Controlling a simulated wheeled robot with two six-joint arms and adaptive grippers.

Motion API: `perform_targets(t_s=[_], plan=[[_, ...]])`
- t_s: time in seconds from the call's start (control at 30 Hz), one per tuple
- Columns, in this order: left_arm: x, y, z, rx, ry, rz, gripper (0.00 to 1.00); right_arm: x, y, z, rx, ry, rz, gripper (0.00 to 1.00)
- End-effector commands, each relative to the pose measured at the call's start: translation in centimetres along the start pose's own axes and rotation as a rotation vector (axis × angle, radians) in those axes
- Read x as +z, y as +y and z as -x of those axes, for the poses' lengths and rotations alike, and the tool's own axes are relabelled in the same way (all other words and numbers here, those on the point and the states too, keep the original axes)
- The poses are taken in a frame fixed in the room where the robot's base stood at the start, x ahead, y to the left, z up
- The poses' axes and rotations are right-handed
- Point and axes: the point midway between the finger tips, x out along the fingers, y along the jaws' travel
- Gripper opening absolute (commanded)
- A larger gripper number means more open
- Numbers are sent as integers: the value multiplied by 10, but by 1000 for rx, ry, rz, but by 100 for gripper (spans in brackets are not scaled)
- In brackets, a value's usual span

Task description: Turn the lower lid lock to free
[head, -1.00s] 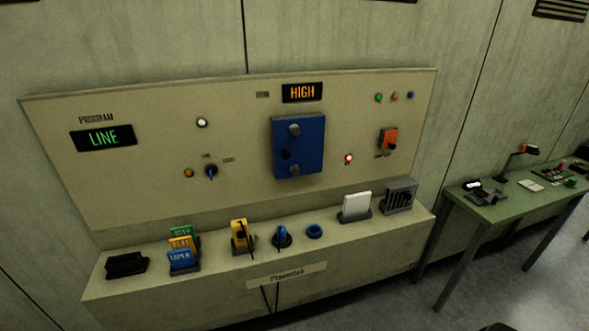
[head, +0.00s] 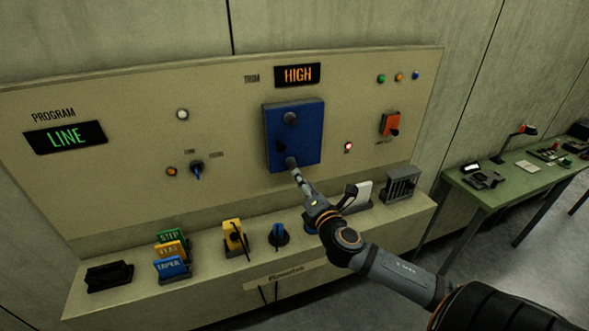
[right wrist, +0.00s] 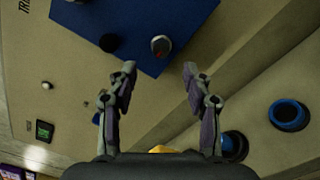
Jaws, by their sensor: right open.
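The blue lid (head: 301,130) is a flat panel on the upright beige board, with a grey round lock near its top and the lower lid lock (head: 291,162), also grey and round, near its bottom edge. A black knob (head: 281,146) sits at the lid's left. In the right wrist view the lower lock (right wrist: 161,45) lies ahead, between the lines of the fingers and apart from them. My right gripper (head: 298,177) is just below the lower lock in the head view; in the wrist view its open fingers (right wrist: 160,75) hold nothing. My left gripper is not in view.
A green table (head: 480,192) stands at right.

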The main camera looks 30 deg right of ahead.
Motion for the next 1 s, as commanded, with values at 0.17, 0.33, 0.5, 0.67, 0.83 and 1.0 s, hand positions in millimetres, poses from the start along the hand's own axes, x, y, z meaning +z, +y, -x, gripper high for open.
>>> perform_targets(t_s=[0.17, 0.33, 0.5, 0.67, 0.83, 1.0], plan=[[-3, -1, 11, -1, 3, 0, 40, 3, 2, -40, -3, -5, -8, 50], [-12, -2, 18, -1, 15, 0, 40, 2, 1, -66, -3, -2, -5, 50], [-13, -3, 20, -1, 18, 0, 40, 0, -1, -75, -3, 1, -3, 50], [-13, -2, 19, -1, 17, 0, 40, 0, -1, -75, -2, 1, -1, 50], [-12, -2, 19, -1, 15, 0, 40, 0, -1, -75, -2, 1, -2, 35], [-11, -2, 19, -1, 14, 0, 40, 0, -1, -75, -2, 1, -2, 12]])
